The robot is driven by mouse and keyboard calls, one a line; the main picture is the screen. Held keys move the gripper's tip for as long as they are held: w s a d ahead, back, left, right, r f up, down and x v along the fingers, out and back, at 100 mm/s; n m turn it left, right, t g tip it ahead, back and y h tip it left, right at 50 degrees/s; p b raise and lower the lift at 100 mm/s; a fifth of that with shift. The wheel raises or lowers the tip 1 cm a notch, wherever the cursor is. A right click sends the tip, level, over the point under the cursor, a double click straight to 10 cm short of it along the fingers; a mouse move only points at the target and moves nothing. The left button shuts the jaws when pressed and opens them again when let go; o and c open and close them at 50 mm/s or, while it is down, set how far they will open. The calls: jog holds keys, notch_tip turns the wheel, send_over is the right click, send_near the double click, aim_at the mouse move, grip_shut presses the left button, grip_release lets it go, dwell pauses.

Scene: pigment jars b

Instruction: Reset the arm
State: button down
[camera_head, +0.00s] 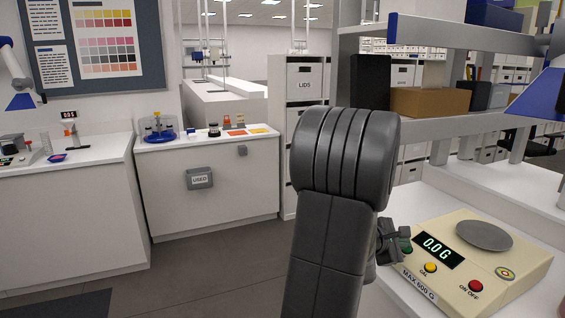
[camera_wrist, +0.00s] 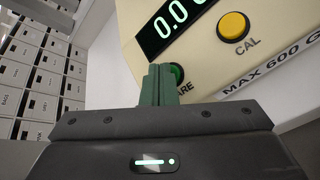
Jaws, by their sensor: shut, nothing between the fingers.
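My arm (camera_head: 340,200) stands large in the middle of the head view. My gripper (camera_head: 390,238) is at the left edge of the cream scale (camera_head: 515,265), by its green button (camera_head: 405,247). In the wrist view the shut, empty fingers (camera_wrist: 158,80) point at the green button (camera_wrist: 177,73), overlapping it in the picture. I cannot tell whether they touch it. The scale's display (camera_head: 437,250) reads 0.0 G, and its round grey pan (camera_head: 484,235) is empty. The yellow CAL button (camera_wrist: 233,26) also shows in the wrist view.
The scale stands on a white counter (camera_head: 420,198) below shelves (camera_head: 470,122) with a cardboard box (camera_head: 430,102). At the left are white counters (camera_head: 205,190) with a blue round carousel (camera_head: 158,130), a dark jar (camera_head: 214,129) and coloured cards. Open grey floor (camera_head: 200,265) lies between.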

jog(key=shift+r, duration=0.1)
notch_tip(320, 180, up, 7)
jog(key=s+a+p, duration=0.1)
jog(key=a+p, duration=0.1)
jog(key=p, duration=0.3)
jog(key=f+b, duration=0.2)
jog(key=d+f+b, duration=0.1)
jog(key=f, duration=0.2)
jog(key=w+d+f+b, duration=0.1)
jog(key=f+b, duration=0.1)
jog(key=f, duration=0.1)
jog(key=shift+b, duration=0.3)
jog(key=shift+r+p, duration=0.85)
jog(key=shift+p, duration=0.2)
jog(key=r+p, duration=0.1)
jog(key=a+r+p, duration=0.1)
jog(key=p, duration=0.1)
jog(key=r+p, duration=0.1)
jog(key=shift+s+a+p, duration=0.15)
jog(key=shift+s+p, duration=0.15)
jog(key=shift+p, duration=0.05)
